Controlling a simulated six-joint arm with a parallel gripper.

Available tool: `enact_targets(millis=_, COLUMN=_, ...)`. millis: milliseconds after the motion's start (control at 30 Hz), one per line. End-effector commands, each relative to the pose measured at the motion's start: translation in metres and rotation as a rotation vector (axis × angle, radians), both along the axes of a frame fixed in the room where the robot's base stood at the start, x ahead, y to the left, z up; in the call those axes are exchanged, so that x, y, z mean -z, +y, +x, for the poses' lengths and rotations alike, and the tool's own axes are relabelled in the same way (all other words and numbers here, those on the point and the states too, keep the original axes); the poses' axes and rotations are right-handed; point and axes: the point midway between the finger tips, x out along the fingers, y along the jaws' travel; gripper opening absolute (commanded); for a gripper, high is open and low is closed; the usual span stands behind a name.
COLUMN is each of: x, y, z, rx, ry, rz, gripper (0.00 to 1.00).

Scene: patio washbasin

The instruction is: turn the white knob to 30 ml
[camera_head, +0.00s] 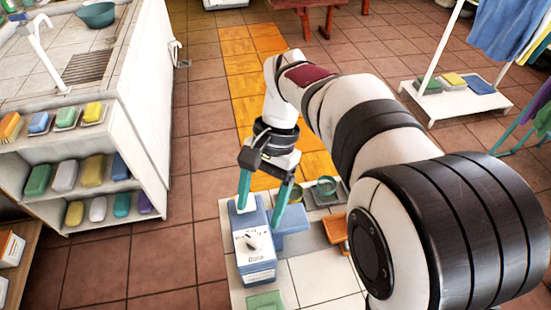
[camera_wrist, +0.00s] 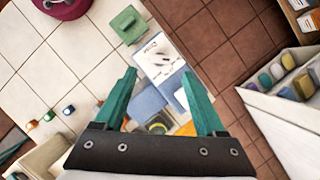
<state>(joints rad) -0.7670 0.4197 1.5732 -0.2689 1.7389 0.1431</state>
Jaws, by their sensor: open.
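The blue dispenser box (camera_head: 256,262) with a white dial face stands on the white tiled surface. Its knob (camera_head: 250,240) sits on the dial face, which is lettered below it. The box also shows in the wrist view (camera_wrist: 154,66), with the knob (camera_wrist: 166,59) on its pale face. The dial's scale marks are too small to read. My gripper (camera_head: 258,218) is open, with teal fingers above and behind the box. In the wrist view my gripper (camera_wrist: 158,78) has its fingertips spread on either side of the box, with nothing between them gripped.
A green block (camera_head: 265,300) lies in front of the box. An orange tray (camera_head: 337,230) and round containers (camera_head: 326,186) stand to the right and behind. Shelves with several soaps (camera_head: 92,170) stand at left. White tiles (camera_head: 318,277) right of the box are clear.

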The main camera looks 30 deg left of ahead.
Motion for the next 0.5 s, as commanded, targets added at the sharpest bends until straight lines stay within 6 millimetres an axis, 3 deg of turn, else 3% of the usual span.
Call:
enact_targets(millis=200, x=-0.057, y=0.001, z=0.025, rx=0.001, ry=-0.004, rz=0.003, gripper=0.72)
enact_targets(millis=333, x=-0.075, y=0.000, z=0.032, rx=0.000, ry=-0.002, rz=0.001, gripper=0.72)
enact_targets(millis=500, x=-0.082, y=0.000, z=0.034, rx=0.001, ry=0.000, rz=0.000, gripper=0.72)
